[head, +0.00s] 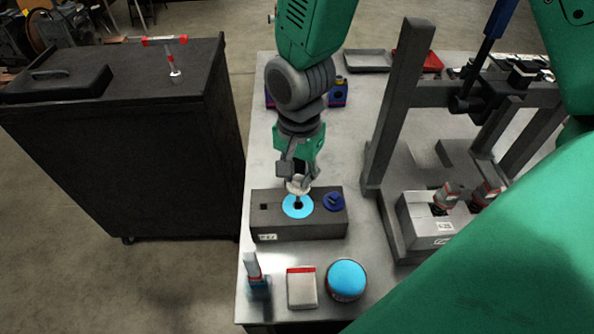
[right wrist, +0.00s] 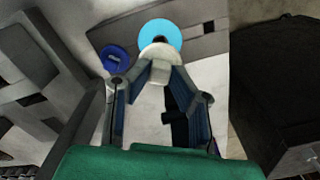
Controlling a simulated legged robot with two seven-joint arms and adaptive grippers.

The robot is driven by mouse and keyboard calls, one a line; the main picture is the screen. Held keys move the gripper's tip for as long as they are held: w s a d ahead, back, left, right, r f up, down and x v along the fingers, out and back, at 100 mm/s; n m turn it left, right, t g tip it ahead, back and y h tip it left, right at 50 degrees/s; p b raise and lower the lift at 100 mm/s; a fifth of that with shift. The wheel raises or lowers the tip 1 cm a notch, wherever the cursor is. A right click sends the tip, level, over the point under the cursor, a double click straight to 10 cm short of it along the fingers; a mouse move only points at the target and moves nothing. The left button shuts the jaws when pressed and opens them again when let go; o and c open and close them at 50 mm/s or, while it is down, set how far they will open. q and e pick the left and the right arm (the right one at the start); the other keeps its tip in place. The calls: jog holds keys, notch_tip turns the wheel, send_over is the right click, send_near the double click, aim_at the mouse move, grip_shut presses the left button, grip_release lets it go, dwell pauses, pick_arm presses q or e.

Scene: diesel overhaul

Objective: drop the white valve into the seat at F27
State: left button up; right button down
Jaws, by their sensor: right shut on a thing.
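My right gripper (head: 297,178) is shut on the white valve (head: 298,187), which shows as a pale disc under the fingers. A short stem seems to reach down from it toward the dark hole of a cyan ring seat (head: 290,211). The seat lies on top of a dark grey block (head: 325,229) whose small front label looks like F27. In the right wrist view the valve (right wrist: 160,52) overlaps the lower edge of the cyan ring (right wrist: 160,31). Whether the stem tip is inside the hole is not clear. My left gripper is out of view.
A blue round part (head: 333,201) sits on the block beside the ring. A blue-topped can (head: 346,279), a white box (head: 301,288) and a small bottle (head: 257,275) stand in front. A grey press frame (head: 398,110) rises at right. A dark cabinet (head: 130,150) stands left.

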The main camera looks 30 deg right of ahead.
aim_at(298, 201)
jog(key=shift+f, duration=0.2)
jog(key=shift+f, duration=0.4)
jog(key=shift+f, duration=0.2)
dwell(0.4)
jog(key=shift+f+b, duration=0.3)
jog(key=shift+f, duration=0.05)
jog(key=shift+f, duration=0.25)
jog(key=shift+f, duration=0.4)
jog(key=shift+f, duration=0.2)
dwell(0.5)
jog(key=shift+f+b, duration=0.35)
jog(key=shift+f, duration=0.1)
jog(key=shift+f, duration=0.25)
